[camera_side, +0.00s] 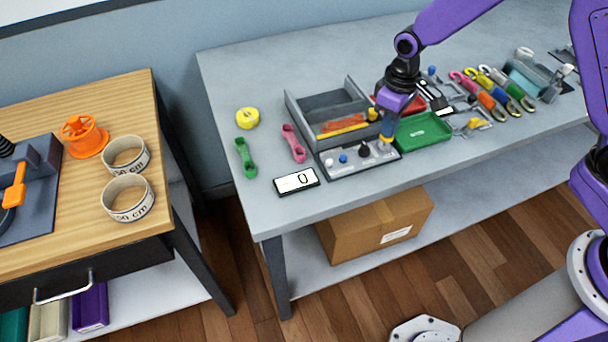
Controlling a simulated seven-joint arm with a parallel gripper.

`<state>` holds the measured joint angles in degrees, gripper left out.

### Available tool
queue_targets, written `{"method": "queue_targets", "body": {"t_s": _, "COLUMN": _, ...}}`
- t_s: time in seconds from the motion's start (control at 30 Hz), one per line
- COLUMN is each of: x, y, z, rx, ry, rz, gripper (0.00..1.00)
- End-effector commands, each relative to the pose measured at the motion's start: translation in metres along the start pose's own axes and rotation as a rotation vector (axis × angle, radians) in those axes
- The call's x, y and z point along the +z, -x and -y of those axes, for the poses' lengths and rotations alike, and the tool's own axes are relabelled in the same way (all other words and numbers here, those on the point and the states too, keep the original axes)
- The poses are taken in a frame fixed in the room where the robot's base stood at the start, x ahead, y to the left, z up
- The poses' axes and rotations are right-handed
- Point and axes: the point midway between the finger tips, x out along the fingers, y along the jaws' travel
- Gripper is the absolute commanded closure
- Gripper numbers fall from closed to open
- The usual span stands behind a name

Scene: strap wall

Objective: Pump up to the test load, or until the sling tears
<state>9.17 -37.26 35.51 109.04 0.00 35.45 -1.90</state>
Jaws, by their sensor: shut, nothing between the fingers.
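My gripper (386,138) is shut, with its yellow fingertips low over the right end of a grey control panel (335,166). I cannot tell whether the tips touch the panel. The panel has blue buttons and a black knob (364,150). A white display (297,181) in front of the panel reads 0. Behind the panel stands a grey open-topped frame (318,103). An orange strap-like piece (343,125) lies in its front part; its right end is partly hidden near my gripper. I cannot tell whether this piece is the sling.
A green sling (245,158), a pink sling (293,143) and a yellow roll (247,118) lie left of the frame.

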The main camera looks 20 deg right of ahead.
Motion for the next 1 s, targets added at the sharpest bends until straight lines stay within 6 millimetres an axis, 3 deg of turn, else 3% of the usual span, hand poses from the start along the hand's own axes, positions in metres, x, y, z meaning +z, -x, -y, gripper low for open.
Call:
{"method": "queue_targets", "body": {"t_s": 0.37, "x": 0.000, "y": 0.000, "z": 0.000, "rx": 0.000, "ry": 0.000, "rz": 0.000, "gripper": 1.00}}
{"method": "queue_targets", "body": {"t_s": 1.0, "x": 0.000, "y": -0.019, "z": 0.000, "rx": 0.000, "ry": 0.000, "rz": 0.000, "gripper": 1.00}}
